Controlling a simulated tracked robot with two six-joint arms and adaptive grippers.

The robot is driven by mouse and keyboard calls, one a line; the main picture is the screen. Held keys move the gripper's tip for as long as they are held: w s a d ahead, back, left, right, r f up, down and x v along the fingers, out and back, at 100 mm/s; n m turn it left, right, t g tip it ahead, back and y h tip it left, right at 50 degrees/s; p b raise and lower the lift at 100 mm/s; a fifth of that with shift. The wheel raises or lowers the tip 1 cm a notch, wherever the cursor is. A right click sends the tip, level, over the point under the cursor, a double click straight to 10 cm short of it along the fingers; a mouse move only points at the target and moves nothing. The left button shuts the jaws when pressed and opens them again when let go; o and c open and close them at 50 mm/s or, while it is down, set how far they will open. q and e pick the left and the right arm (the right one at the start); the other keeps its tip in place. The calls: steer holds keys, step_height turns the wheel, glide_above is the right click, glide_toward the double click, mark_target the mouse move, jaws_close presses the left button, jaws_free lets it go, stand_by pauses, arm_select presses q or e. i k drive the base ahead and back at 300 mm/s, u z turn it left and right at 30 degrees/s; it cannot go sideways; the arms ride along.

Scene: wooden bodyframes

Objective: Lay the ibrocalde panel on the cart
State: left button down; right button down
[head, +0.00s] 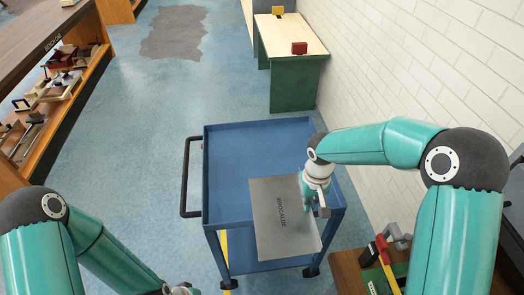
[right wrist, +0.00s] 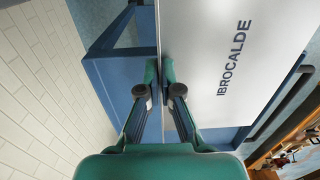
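The ibrocalde panel (head: 283,215) is a flat grey plate with dark IBROCALDE lettering. In the head view it overlaps the near right part of the blue cart's top (head: 240,150) and reaches past the near edge. I cannot tell whether it touches the cart. My right gripper (head: 307,198) is at the panel's right edge. In the right wrist view its fingers (right wrist: 159,78) close on either side of the panel's edge (right wrist: 210,60). My left gripper (head: 182,289) barely shows at the bottom edge of the head view, away from the panel; its fingers are hidden.
The cart has a dark handle (head: 186,178) on its left and a lower shelf. A green bench (head: 292,75) stands behind it, and a white brick wall runs along the right. A tool table (head: 350,275) stands at the lower right. Shelving is on the left, with clear blue floor between.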

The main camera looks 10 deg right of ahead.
mark_target(266, 167)
steer(key=u, duration=0.1)
steer(key=i, duration=0.8)
steer(key=u, duration=0.85)
